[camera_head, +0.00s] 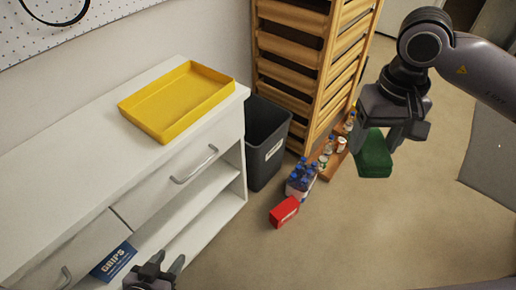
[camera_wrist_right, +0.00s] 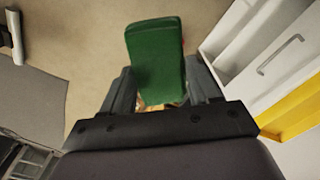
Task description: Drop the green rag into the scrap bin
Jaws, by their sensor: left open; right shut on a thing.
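The green rag (camera_head: 374,160) looks like a folded block and hangs in the air above the floor at the right. My right gripper (camera_head: 375,147) is shut on it. In the right wrist view the rag (camera_wrist_right: 155,50) sits between the two fingers of my right gripper (camera_wrist_right: 160,85). The scrap bin (camera_head: 266,150) is a dark open-topped bin with a pale label, standing on the floor between the white cabinet and the wooden rack. The rag is well to the right of the bin. My left gripper (camera_head: 168,264) is open and empty at the bottom edge, in front of the cabinet.
A yellow tray (camera_head: 150,124) lies on the white cabinet (camera_head: 60,150). A blue box (camera_head: 113,261) sits on the cabinet's lower shelf. The wooden rack (camera_head: 310,70) stands right of the bin. Bottles (camera_head: 301,178) and a red box (camera_head: 284,211) are on the floor nearby.

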